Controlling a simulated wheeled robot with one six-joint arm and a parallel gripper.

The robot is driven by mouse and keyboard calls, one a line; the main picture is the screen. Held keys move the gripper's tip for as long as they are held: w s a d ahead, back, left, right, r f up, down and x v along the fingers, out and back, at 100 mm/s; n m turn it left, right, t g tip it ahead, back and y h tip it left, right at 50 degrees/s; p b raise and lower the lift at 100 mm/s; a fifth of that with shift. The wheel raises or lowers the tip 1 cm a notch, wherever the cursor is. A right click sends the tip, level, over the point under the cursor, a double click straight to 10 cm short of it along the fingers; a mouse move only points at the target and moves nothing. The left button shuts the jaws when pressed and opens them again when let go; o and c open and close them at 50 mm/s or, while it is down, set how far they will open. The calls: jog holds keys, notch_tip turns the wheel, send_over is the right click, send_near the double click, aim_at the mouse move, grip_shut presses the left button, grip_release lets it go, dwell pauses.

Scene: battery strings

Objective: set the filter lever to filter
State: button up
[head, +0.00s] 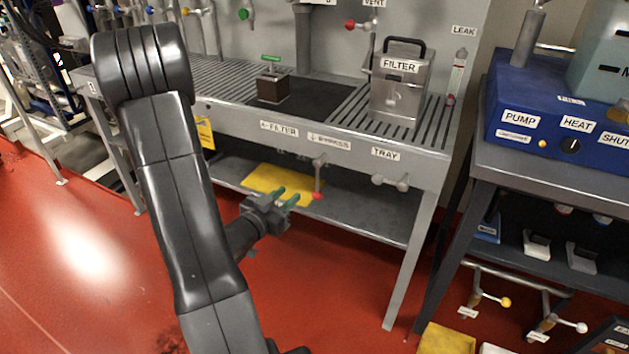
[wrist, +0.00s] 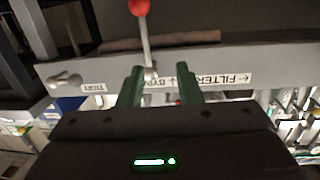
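The filter lever (head: 318,177) is a thin metal rod on a valve under the bench's front edge. It hangs straight down and ends in a red knob (head: 317,196). Above it are the labels FILTER (head: 279,129), with an arrow to the left, and BYPASS (head: 329,141), with an arrow down. My gripper (head: 287,194) is open, its green fingers pointing toward the lever from the left front. In the wrist view, which is upside down, the lever (wrist: 145,42) rises between and beyond the parted fingers (wrist: 159,80). No contact shows.
A second valve handle (head: 391,181) sits under the TRAY label (head: 385,153). A lower shelf (head: 370,215) with a yellow sheet (head: 262,178) lies behind the lever. A blue pump unit (head: 560,115) stands on the right bench. Red floor in front is open.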

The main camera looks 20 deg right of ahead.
aim_at(317, 178)
jog(key=w+d+g+h+b, duration=0.1)
jog(key=w+d, duration=0.4)
jog(key=d, duration=0.7)
jog(key=shift+w+d+f+m+h, duration=0.15)
jog(key=shift+w+d+m+h, duration=0.1)
jog(key=shift+w+m+h, duration=0.15)
jog(key=shift+c, duration=0.4)
jog(key=shift+s, duration=0.1)
grip_shut()
